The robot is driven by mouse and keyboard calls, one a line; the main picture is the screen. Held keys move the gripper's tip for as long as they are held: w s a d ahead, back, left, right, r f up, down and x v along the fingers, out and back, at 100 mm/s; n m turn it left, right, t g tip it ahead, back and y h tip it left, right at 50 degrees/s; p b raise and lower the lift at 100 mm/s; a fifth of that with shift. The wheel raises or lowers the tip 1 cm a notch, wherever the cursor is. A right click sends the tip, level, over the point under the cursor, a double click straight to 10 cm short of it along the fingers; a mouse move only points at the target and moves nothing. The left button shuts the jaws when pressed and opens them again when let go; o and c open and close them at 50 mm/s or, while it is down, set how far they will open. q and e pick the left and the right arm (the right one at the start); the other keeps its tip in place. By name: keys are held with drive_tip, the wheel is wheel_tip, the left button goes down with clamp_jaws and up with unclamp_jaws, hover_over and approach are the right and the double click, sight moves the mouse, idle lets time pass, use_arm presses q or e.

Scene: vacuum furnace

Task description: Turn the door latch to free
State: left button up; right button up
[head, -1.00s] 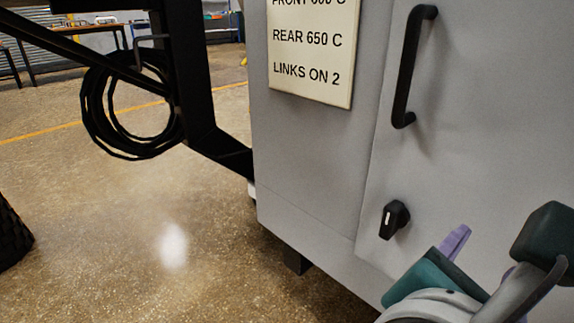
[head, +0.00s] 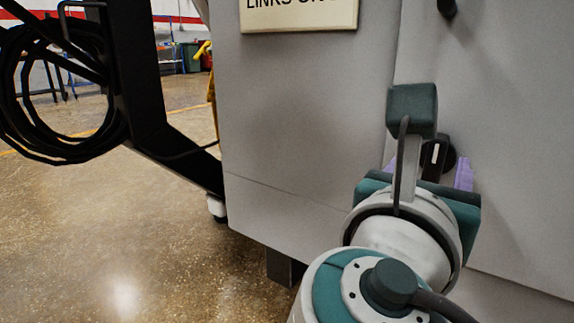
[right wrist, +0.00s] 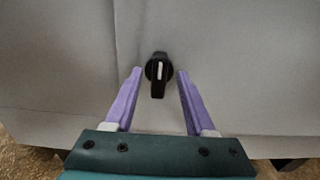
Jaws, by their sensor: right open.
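The door latch is a small black knob with a white mark (right wrist: 158,72) on the grey cabinet door. In the right wrist view it stands between and just beyond my fingertips, its grip pointing down and its white mark upright. In the head view the latch (head: 434,155) is partly hidden behind my right wrist. My right gripper (right wrist: 158,76) has two purple fingers, open, one on each side of the latch with a gap to each. In the head view the right gripper (head: 436,170) is in front of the door, mostly hidden by its own body. My left gripper is not in view.
The grey cabinet (head: 300,110) fills the middle and right. A sign plate (head: 300,17) is cut off at the top, as is the black door handle (head: 447,6). A black frame with coiled cable (head: 45,85) stands at left. The floor at lower left is clear.

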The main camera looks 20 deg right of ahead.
drive_tip(key=shift+b+x, duration=0.35)
drive_tip(key=shift+x, duration=0.75)
drive_tip(key=shift+c, duration=0.2)
drive_tip(key=shift+a, duration=0.1)
clamp_jaws()
